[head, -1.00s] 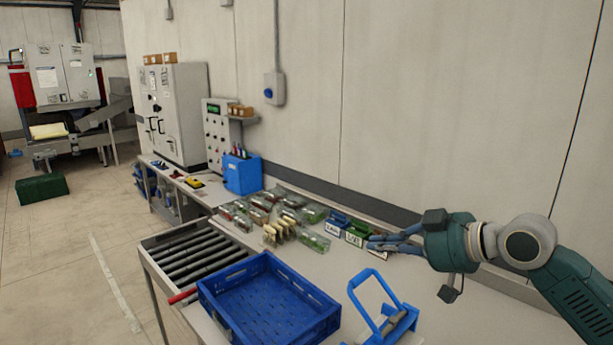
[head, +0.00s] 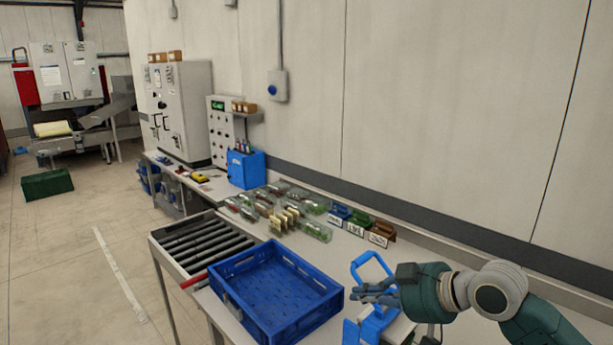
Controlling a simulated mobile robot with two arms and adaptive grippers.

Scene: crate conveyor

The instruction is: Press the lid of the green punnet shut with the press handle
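The blue press (head: 351,332) stands on the table at lower right, its looped press handle (head: 371,257) raised. My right gripper (head: 356,292) is in front of the press and overlaps the lower part of the handle loop. I cannot tell whether its fingers touch the handle, or how far apart they are. My gripper and wrist hide much of the press bed. I cannot make out a green punnet in the press. Clear punnets with green contents (head: 317,231) lie in the group at the back of the table. My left gripper is not in view.
A blue crate (head: 263,332) stands left of the press, beside a roller conveyor (head: 195,244). Several clear packs (head: 288,216) lie behind it. Blue, green and brown labelled holders (head: 382,231) stand near the wall. The table right of them is clear.

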